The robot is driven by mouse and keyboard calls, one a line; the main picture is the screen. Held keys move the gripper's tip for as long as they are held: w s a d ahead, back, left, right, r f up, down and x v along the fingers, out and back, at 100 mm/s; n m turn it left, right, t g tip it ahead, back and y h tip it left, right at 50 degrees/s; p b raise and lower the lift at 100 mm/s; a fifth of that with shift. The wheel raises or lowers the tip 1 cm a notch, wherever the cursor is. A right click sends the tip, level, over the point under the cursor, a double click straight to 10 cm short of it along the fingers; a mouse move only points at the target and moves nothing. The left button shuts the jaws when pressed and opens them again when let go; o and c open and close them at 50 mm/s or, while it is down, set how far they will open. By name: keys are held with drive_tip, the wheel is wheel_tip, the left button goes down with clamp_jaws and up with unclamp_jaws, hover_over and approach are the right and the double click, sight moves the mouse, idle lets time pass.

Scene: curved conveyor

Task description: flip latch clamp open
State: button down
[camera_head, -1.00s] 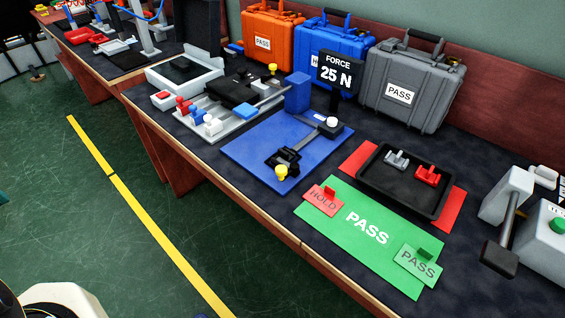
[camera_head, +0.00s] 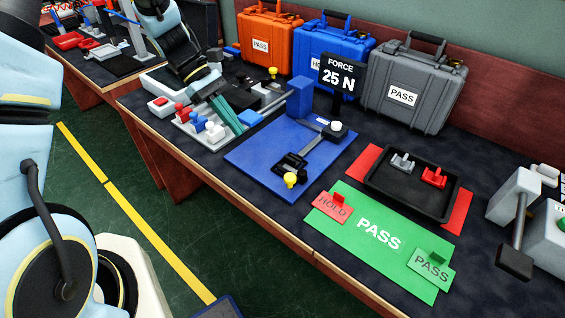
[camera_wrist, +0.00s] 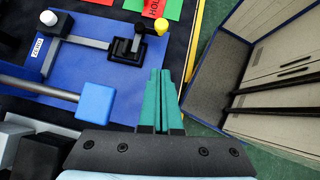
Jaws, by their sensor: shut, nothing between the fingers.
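A black latch clamp (camera_head: 291,161) with a yellow knob (camera_head: 290,180) sits on the blue board (camera_head: 254,158). A flat grey bar (camera_head: 313,147) runs from it to a black block with a white knob (camera_head: 336,126). The clamp also shows at the top middle of the wrist view (camera_wrist: 125,48). I cannot tell whether its latch is closed. My gripper (camera_head: 238,126), with teal fingers, is shut and empty. It is left of the clamp in the head view, above the grey fixture's edge. In the wrist view the fingers (camera_wrist: 160,74) point towards the yellow knob, apart from it.
A blue block (camera_head: 299,96) stands at the board's back edge. A grey fixture (camera_head: 208,138) with red, blue and white knobs lies left. A "FORCE 25 N" sign (camera_head: 339,76) and several cases stand behind. A black tray (camera_head: 414,187) and green PASS mat (camera_head: 372,232) lie right.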

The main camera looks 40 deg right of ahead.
drive_tip(key=shift+s+d, duration=0.1)
drive_tip(key=shift+d, duration=0.05)
drive_tip(key=p+x, duration=0.2)
drive_tip(key=x, duration=0.7)
drive_tip(key=shift+s, duration=0.15)
drive_tip(key=shift+s+d+f+p, duration=0.25)
drive_tip(key=shift+s+p, duration=0.1)
drive_tip(key=shift+s, duration=0.3)
drive_tip(key=shift+s+d+f+p, duration=0.25)
drive_tip(key=shift+s+p, duration=0.1)
drive_tip(key=shift+s, duration=0.3)
drive_tip(key=shift+s+d+f+p, duration=0.25)
drive_tip(key=shift+s+p, duration=0.1)
drive_tip(key=shift+s, duration=0.35)
